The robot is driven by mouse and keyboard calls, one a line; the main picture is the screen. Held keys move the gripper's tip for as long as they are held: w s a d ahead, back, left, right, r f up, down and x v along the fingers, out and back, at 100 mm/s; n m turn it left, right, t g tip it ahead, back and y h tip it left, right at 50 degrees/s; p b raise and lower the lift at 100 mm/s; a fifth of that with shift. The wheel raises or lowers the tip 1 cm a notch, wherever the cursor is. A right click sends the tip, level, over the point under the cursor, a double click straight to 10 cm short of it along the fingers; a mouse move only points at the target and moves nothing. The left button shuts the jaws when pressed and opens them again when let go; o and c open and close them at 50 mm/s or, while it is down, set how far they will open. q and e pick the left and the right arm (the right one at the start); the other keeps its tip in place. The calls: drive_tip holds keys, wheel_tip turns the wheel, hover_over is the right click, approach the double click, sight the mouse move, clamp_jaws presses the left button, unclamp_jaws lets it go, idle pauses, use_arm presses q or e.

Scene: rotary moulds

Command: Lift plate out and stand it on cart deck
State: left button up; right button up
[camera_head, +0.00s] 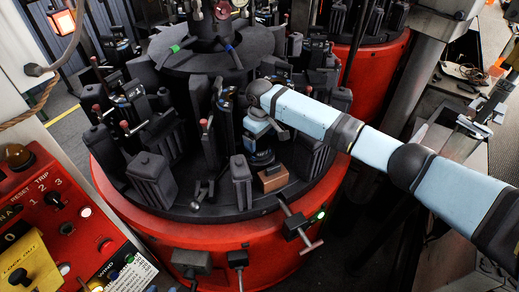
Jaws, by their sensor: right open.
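My right arm reaches in from the right over the round dark mould table (190,210). My right gripper (262,160) points down among the dark mould parts near the table's front right. It is open, with a small brown block (273,178) just below and beside it. Its fingertips are dark and hard to separate from the parts around them. Several dark upright slabs stand on the table, and I cannot tell which is the plate. I cannot pick out the cart deck for certain. My left gripper is not in view.
The table has a red drum base (225,238) with a T-handle (299,228) at its front. A red control panel (50,215) stands at the lower left. A second red mould machine (375,65) stands behind. Upright red-tipped levers crowd the table.

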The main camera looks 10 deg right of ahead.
sight(259, 145)
wheel_tip(259, 145, down, 4)
drive_tip(key=shift+r, duration=0.2)
drive_tip(key=shift+w+a+r, duration=0.1)
drive_tip(key=c, duration=1.2)
wheel_tip(259, 145, up, 20)
